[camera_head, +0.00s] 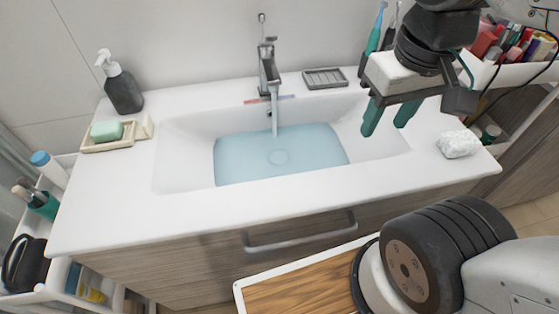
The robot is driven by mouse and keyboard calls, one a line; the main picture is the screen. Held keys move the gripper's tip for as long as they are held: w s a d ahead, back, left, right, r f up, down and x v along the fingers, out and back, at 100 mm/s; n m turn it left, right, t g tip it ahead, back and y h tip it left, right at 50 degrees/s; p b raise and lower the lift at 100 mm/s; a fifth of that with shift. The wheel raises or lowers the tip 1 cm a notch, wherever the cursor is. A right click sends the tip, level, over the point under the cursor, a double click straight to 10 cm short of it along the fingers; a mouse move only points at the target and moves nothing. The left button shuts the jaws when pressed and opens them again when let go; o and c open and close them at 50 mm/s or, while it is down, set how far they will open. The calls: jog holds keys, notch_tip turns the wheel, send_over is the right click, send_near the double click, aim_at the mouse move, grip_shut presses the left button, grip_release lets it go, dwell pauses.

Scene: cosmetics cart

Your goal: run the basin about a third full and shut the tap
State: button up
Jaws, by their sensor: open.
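The white basin (180,165) is set in the counter and holds a pool of light blue water (300,160). The water covers much of the basin floor; its exact depth is hard to tell. The chrome tap (268,72) stands at the back edge, and a stream of water (274,115) runs from its spout into the pool. A thin lever stands up at the tap's top. My gripper (387,128) has two green fingers, open and empty, over the right end of the basin, to the right of the tap and apart from it.
A grey soap dish (325,78) and toothbrushes (375,28) stand behind, near my arm. A white crumpled cloth (458,144) lies at the counter's right. A soap dispenser (123,91) and a tray with green soap (107,131) are at left. The front counter is clear.

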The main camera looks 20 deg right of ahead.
jog(key=c, duration=1)
jog(key=shift+a+f, duration=0.15)
notch_tip(320, 180, up, 17)
jog(key=m+t, duration=0.1)
jog(key=t, duration=0.1)
send_over(268, 39)
jog(key=x, duration=0.3)
jog(key=d+x, duration=0.1)
jog(key=x, duration=0.6)
jog(key=shift+w+d+f, duration=0.15)
jog(key=shift+f, duration=0.05)
jog(key=shift+s+f, duration=0.7)
jog(key=shift+f, duration=0.3)
jog(key=shift+s+f, duration=0.25)
jog(key=shift+f, duration=0.3)
